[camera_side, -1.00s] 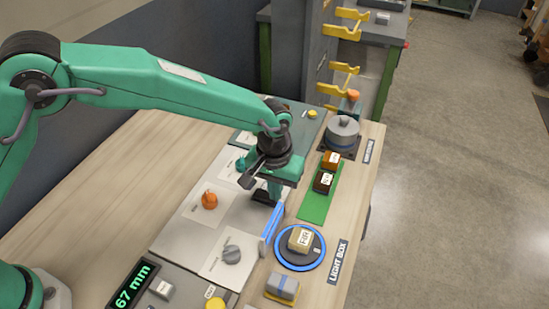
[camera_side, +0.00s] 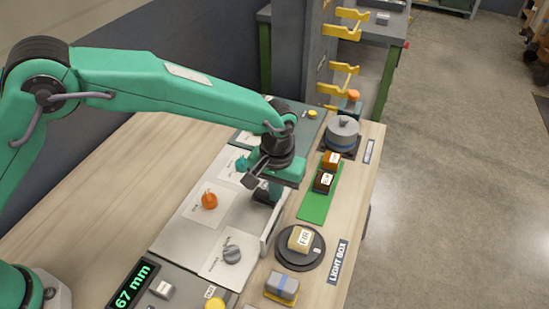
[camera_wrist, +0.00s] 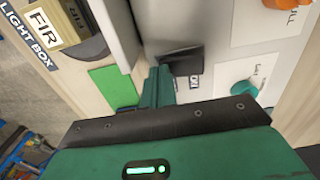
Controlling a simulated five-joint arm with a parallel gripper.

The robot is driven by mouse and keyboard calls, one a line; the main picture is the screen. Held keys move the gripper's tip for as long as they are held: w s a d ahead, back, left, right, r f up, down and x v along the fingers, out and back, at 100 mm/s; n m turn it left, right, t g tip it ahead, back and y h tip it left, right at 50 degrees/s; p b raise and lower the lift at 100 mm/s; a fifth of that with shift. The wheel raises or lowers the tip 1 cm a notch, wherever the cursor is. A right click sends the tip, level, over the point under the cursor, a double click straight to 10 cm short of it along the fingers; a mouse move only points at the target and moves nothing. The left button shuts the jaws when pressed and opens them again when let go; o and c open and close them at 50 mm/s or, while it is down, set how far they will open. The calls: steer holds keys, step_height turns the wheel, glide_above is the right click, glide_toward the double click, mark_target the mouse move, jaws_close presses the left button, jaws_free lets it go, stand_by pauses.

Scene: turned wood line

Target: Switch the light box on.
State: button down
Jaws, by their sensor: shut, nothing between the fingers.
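The light box (camera_side: 286,262) is a round dark disc by its name label (camera_side: 338,262), with a wood block marked FIR (camera_side: 301,238) on top. Its ring and the upright strip (camera_side: 270,232) beside it are unlit. A black rocker switch (camera_wrist: 183,62) with a small marked plate (camera_wrist: 194,82) shows in the wrist view. My gripper (camera_wrist: 158,85) is shut and empty, its tips right beside the switch; I cannot tell if they touch. In the side view my gripper (camera_side: 264,194) hides part of the switch.
A green mat (camera_side: 312,206) holds two blocks. A grey round pot (camera_side: 343,132) stands behind them. A display (camera_side: 134,286) reads 67 mm.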

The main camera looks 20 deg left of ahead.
steer(key=shift+r, duration=0.65)
steer(key=shift+r, duration=0.2)
step_height(320, 180, up, 14)
steer(key=d, duration=0.2)
steer(key=shift+d+f, duration=0.25)
steer(key=shift+a, duration=0.1)
stand_by(0.5)
